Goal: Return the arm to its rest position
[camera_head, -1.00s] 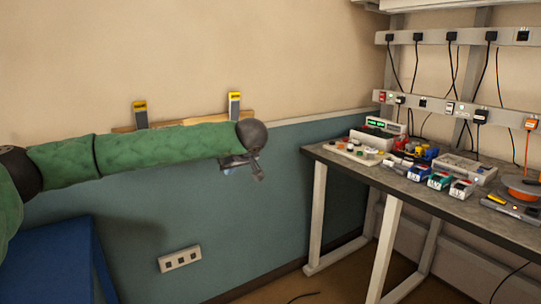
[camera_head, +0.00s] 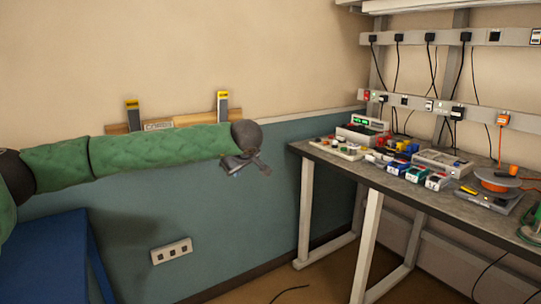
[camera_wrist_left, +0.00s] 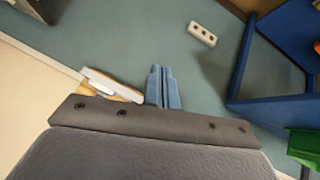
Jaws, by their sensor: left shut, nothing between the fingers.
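My left arm, in a green sleeve, reaches in from the left across the head view in front of the wall. My left gripper (camera_head: 262,168) hangs at its end, past the dark round wrist, left of the workbench. In the left wrist view its two blue-grey fingers (camera_wrist_left: 163,85) lie close together, shut with nothing between them. The fingers point over the teal wall and touch nothing that I can see. My right arm and gripper are in neither view.
A workbench (camera_head: 337,163) with chargers, batteries and a cable reel (camera_head: 497,180) stands at right. A wooden rail with two yellow-topped clamps (camera_head: 133,116) is on the wall behind my arm. A blue piece of furniture (camera_head: 45,257) stands lower left. A wall socket (camera_head: 171,251) sits low.

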